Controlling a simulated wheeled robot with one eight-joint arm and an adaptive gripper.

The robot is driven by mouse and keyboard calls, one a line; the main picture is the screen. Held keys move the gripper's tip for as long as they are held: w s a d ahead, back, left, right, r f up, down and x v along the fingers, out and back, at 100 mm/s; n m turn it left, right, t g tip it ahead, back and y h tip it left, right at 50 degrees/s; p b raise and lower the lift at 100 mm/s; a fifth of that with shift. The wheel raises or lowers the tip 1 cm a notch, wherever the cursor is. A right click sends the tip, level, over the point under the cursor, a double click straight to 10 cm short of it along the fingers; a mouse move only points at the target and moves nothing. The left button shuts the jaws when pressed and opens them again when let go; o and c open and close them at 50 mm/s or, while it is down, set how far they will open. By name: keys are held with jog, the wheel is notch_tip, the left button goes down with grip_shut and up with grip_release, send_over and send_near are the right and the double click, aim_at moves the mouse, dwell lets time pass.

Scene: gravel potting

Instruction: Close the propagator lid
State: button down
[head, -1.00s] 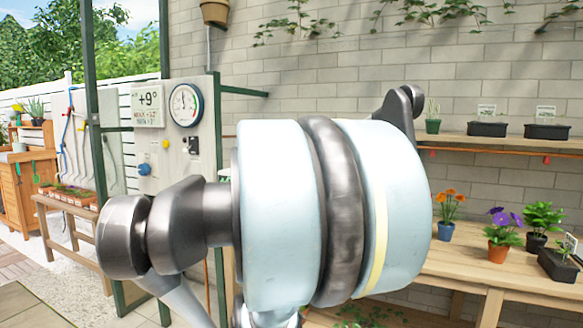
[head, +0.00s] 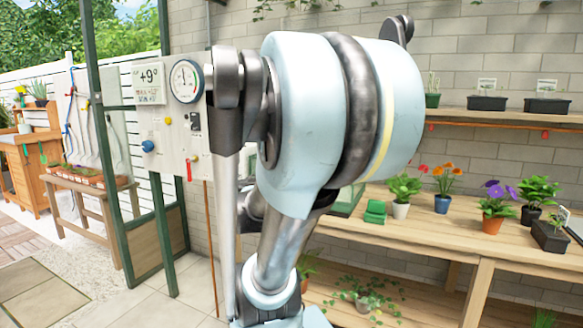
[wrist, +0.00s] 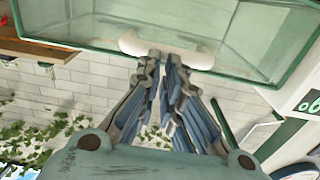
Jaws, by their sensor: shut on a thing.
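In the wrist view, the propagator lid (wrist: 80,28) is a clear, slightly green panel with a green frame, filling the top of the picture. It has a white handle (wrist: 203,60). My gripper (wrist: 163,60) is shut on this handle, its fingertips meeting at the handle's middle. In the head view my gripper is hidden and my own arm fills the middle. A small part of a green-edged clear box (head: 347,203) shows on the bench behind my arm; I cannot tell whether it is the propagator.
The wooden bench (head: 430,249) holds potted flowers (head: 443,203), a green item (head: 375,211) and dark planters. A shelf (head: 490,115) with pots runs above it. A panel with dials (head: 170,130) stands left. The paved floor at left is clear.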

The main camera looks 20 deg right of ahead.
jog(key=shift+w+f, duration=0.3)
jog(key=shift+w, duration=0.25)
jog(key=f+v, duration=0.1)
jog(key=v, duration=0.8)
jog(key=shift+a, duration=0.2)
dwell(0.8)
jog(key=shift+f, duration=0.1)
